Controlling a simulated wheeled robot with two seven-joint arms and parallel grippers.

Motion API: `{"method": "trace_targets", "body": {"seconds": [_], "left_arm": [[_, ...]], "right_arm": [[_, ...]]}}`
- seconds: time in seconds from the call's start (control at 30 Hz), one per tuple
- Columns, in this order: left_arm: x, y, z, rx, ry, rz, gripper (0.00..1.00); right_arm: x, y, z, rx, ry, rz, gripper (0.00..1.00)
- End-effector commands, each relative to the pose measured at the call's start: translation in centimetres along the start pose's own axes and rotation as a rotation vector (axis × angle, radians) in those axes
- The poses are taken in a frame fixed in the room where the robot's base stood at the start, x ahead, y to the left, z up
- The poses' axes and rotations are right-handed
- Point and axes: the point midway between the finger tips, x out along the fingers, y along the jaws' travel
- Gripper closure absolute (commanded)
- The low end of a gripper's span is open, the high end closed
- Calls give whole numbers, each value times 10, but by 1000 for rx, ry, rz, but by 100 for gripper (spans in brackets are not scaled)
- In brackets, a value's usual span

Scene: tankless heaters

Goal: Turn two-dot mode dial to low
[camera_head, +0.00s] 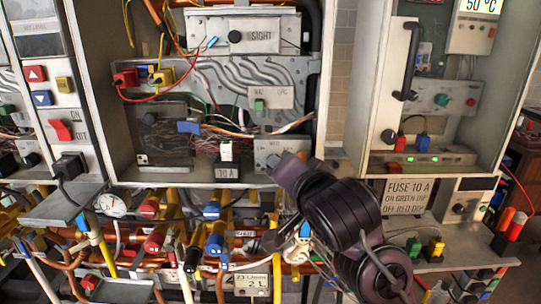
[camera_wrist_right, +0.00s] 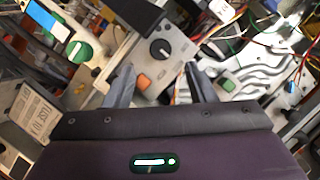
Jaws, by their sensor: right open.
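In the right wrist view a round black dial (camera_wrist_right: 161,48) with a white pointer mark sits on a pale panel (camera_wrist_right: 178,68) ahead of my right gripper (camera_wrist_right: 157,72). The gripper's two fingers are apart with nothing between their tips, and the dial shows beyond the gap. I cannot make out any dots or a low mark beside it. In the head view my right gripper (camera_head: 286,162) covers much of a small lettered panel (camera_head: 264,148) low in the open cabinet, so any dial there is hidden. My left gripper is not in view.
An orange button (camera_wrist_right: 144,82) sits on the panel close to the left finger in the wrist view. A green dial (camera_wrist_right: 79,50) is farther left. Loose wires and pale ribbed pipes (camera_head: 262,78) fill the cabinet, whose side wall (camera_head: 327,90) stands right of my gripper.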

Motion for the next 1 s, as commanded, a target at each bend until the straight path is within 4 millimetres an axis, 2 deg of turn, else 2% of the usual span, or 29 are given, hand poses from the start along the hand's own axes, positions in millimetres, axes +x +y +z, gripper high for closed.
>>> {"method": "trace_targets", "body": {"seconds": [0.13,0.3,0.4,0.6,0.73,0.87,1.0], "left_arm": [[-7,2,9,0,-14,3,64],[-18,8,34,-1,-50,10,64],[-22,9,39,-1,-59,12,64],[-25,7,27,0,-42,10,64],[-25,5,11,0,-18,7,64],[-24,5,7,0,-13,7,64],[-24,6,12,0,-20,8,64]], "right_arm": [[16,-1,-2,-3,0,3,49],[44,-1,-2,-3,0,4,49],[59,-2,-2,-3,0,2,49],[75,0,-1,-2,0,2,49],[77,0,0,-1,0,0,49],[76,0,0,-1,0,0,49],[76,0,0,-1,0,0,66]]}}
